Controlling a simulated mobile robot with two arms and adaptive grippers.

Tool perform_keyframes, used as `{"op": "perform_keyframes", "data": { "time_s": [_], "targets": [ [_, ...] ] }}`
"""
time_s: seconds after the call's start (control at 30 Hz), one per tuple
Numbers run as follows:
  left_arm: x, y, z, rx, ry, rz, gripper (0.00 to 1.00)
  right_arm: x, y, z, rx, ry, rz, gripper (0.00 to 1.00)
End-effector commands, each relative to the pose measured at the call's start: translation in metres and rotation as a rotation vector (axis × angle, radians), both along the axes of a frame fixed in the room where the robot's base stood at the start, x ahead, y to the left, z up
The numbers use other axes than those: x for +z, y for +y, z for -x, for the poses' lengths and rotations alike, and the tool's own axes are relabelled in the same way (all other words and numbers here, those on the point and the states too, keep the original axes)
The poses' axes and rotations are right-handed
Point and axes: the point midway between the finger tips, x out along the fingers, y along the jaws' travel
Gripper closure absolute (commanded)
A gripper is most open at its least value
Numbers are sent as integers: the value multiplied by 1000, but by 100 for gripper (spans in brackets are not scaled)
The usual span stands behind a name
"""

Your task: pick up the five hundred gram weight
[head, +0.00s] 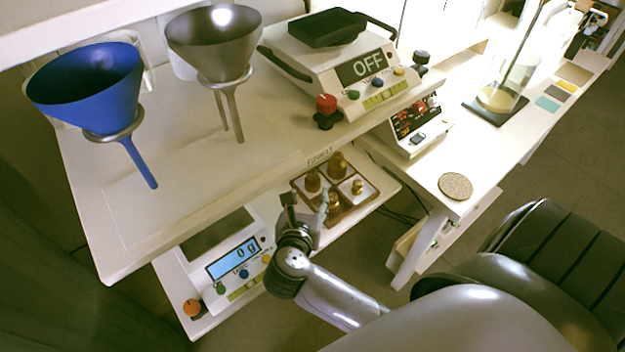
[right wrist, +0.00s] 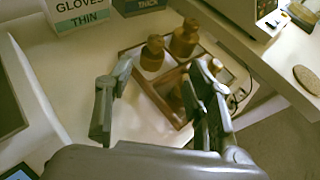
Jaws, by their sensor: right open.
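Several brass weights stand in a wooden tray (head: 348,212) on the lower shelf. The largest-looking weight (head: 337,165) is at the tray's back, with another large weight (head: 312,181) to its left; both also show in the right wrist view (right wrist: 184,40) (right wrist: 152,54). No markings are readable, so I cannot tell which is five hundred grams. A small weight (head: 357,187) stands at the right. My right gripper (head: 307,207) is open and empty at the tray's near left side. In the wrist view its fingers (right wrist: 160,98) are spread, the right one partly hiding a smaller weight. My left gripper is out of view.
A balance reading 0 g (head: 233,258) stands left of my right gripper. The upper shelf above carries a blue funnel (head: 90,85), a grey funnel (head: 215,45) and a scale reading OFF (head: 360,70).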

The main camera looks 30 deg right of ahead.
Motion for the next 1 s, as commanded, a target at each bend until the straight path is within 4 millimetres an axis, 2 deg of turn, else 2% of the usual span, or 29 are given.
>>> {"op": "perform_keyframes", "data": {
  "time_s": [0.1, 0.3, 0.53, 0.8, 1.0],
  "targets": [
    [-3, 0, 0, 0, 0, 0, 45, -11, -18, -19, -1, -1, 3, 51],
    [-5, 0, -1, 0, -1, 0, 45, -24, -39, -42, -1, 0, 1, 51],
    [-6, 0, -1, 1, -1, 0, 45, -29, -47, -53, -1, -1, -1, 51],
    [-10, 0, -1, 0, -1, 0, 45, -42, -69, -83, -1, 0, -1, 51],
    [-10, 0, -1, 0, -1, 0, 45, -45, -74, -88, 1, 1, -2, 51]
  ]
}}
